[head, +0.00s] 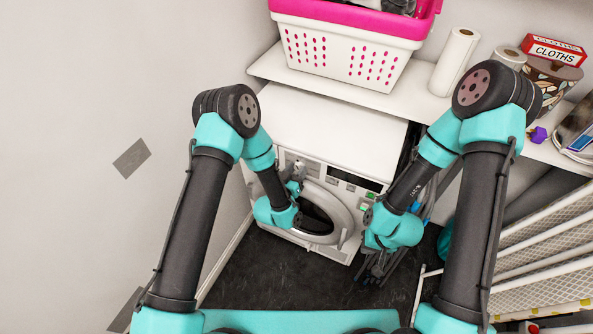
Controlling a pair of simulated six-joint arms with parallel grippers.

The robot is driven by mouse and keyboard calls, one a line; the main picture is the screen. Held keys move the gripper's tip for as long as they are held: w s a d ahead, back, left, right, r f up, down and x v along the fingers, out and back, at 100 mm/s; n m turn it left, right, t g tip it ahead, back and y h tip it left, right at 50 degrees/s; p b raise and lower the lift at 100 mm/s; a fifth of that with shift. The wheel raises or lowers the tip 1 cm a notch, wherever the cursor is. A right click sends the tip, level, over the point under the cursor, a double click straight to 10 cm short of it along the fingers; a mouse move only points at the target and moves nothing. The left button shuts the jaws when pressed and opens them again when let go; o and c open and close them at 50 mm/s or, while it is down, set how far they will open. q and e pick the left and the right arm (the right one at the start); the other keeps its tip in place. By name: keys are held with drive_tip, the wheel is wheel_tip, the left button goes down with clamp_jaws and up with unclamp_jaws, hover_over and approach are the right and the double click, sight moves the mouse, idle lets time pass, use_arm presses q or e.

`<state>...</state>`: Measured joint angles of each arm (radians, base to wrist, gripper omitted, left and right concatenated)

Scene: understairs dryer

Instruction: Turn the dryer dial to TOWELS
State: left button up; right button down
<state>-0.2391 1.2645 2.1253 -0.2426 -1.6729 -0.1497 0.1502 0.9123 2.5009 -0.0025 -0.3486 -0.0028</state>
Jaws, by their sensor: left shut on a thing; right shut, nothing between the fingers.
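The white dryer (330,130) stands under the shelf, with its control panel (345,178) along the top of its front and a round door (340,215) below. My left gripper (296,184) is at the left end of the panel, where a small pale knob, the dial (299,167), shows in part. The gripper is shut on the dial; its fingers are small and partly hidden by my wrist. The dial's setting and the TOWELS mark are too small to read. My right gripper (368,215) is shut and empty, by the right side of the dryer front.
A white shelf (340,84) above the dryer holds a pink and white laundry basket (345,45), a paper roll (455,60) and a CLOTHS box (553,50). A white rack (540,240) stands at right. Dark floor (270,275) lies clear before the dryer.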

use_arm(q)
drive_tip(key=n, duration=0.5)
drive_tip(key=shift+n, duration=0.4)
drive_tip(key=n, duration=0.5)
drive_tip(key=shift+d+n+t+y, duration=0.1)
drive_tip(key=shift+n+t+y, duration=0.3)
drive_tip(key=n, duration=0.5)
drive_tip(key=shift+s+n+y, duration=0.1)
drive_tip(key=shift+n+y, duration=0.2)
drive_tip(key=shift+n, duration=0.1)
drive_tip(key=n, duration=0.6)
drive_tip(key=o, duration=0.9)
drive_tip(key=shift+y, duration=0.3)
drive_tip(key=shift+o, duration=0.2)
drive_tip(key=shift+s, duration=0.1)
